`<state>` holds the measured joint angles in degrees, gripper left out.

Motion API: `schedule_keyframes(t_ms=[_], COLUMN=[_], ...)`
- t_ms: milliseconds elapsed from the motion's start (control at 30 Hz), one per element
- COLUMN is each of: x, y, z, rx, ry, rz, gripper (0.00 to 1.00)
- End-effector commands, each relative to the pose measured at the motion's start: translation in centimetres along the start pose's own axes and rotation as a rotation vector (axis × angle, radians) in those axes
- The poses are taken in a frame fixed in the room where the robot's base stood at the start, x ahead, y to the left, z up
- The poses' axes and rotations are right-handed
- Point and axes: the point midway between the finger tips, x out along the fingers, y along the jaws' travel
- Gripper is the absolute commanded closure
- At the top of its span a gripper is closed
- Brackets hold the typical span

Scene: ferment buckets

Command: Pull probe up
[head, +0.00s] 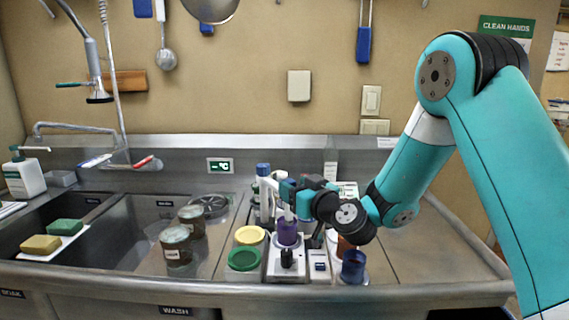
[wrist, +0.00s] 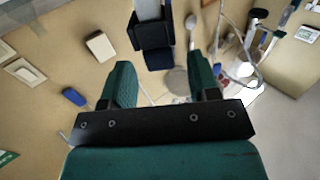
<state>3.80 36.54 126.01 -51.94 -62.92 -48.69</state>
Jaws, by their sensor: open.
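My gripper (head: 298,190) hangs low over the worktop, beside a small purple vessel (head: 287,232) on a white base with a black knob (head: 286,257). In the wrist view my gripper (wrist: 163,75) is open, its two dark green fingers apart. A dark blue block on a pale grey shaft (wrist: 152,32) shows between and beyond the fingertips. It may be the probe, but I cannot tell for certain. Gaps show between it and both fingers, so nothing is gripped. In the head view my gripper and wrist hide much of this spot.
A dark blue cup (head: 353,267) stands to the right near the front edge. A green lid (head: 244,258) and a yellow lid (head: 250,235) lie to the left, then two jars (head: 177,245) (head: 192,220). A white spray bottle (head: 266,200) stands behind.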

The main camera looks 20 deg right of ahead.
Motion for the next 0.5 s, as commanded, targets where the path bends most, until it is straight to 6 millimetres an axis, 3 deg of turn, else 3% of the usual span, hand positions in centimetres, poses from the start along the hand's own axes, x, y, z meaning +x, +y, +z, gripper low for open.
schedule_keyframes(t_ms=[33, 200, 500], x=[0.9, 3.4, 4.9], y=[-0.1, -0.1, 0.0], z=[-0.8, -0.5, 0.0], rx=[-0.001, -0.001, 0.000], ry=[-0.001, 0.000, 0.000], rz=[-0.002, -0.003, 0.000], gripper=[0.45, 0.45, 0.45])
